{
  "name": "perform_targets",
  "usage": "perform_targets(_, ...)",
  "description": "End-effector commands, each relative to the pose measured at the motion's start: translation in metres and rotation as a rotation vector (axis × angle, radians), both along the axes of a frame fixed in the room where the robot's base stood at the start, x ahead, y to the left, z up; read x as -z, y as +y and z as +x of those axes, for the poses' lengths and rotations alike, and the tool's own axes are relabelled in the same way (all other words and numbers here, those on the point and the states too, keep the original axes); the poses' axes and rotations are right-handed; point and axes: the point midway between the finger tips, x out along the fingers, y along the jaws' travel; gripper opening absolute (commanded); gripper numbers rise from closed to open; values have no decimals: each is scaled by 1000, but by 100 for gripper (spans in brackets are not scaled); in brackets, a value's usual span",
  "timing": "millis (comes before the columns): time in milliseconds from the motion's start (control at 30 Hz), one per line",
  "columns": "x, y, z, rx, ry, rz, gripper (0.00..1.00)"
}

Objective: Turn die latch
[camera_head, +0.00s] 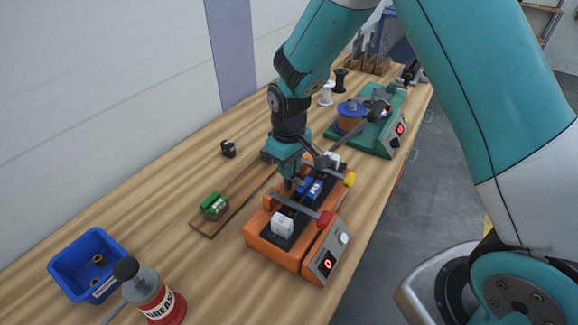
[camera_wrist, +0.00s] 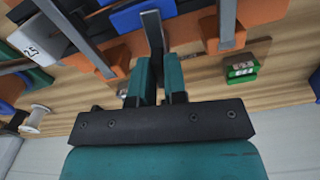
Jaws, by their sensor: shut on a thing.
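The orange machine (camera_head: 272,252) stands on the bench, with a dark bed and a red "0" display (camera_head: 327,264) on its front. A blue block (camera_head: 311,188) sits mid-bed and also shows in the wrist view (camera_wrist: 130,20). My gripper (camera_head: 289,184) points down at the machine beside the blue block. In the wrist view my gripper's teal fingers (camera_wrist: 160,75) are shut on a grey bar (camera_wrist: 153,30) in front of the blue block, which looks like the die latch. Its lower end is hidden between the fingers, and the head view hides the grip.
Grey bars with red (camera_head: 325,218) and yellow (camera_head: 350,179) ends cross the machine. A white block (camera_head: 282,224) stands on its near end. A green machine (camera_head: 372,140) is behind. A green block (camera_head: 214,205), blue bin (camera_head: 83,252) and red grease can (camera_head: 165,303) are left.

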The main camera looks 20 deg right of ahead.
Motion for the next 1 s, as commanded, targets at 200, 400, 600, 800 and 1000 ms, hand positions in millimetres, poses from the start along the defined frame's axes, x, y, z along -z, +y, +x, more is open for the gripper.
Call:
perform_targets(200, 0, 0, 1, -103, -2, 1, 0)
perform_targets(400, -1, -1, 1, -150, -2, 0, 0)
perform_targets(600, -1, -1, 1, -165, -2, 0, 0)
perform_targets(800, -1, -1, 1, -165, -2, 0, 0)
perform_targets(1000, -1, -1, 1, -165, -2, 0, 38)
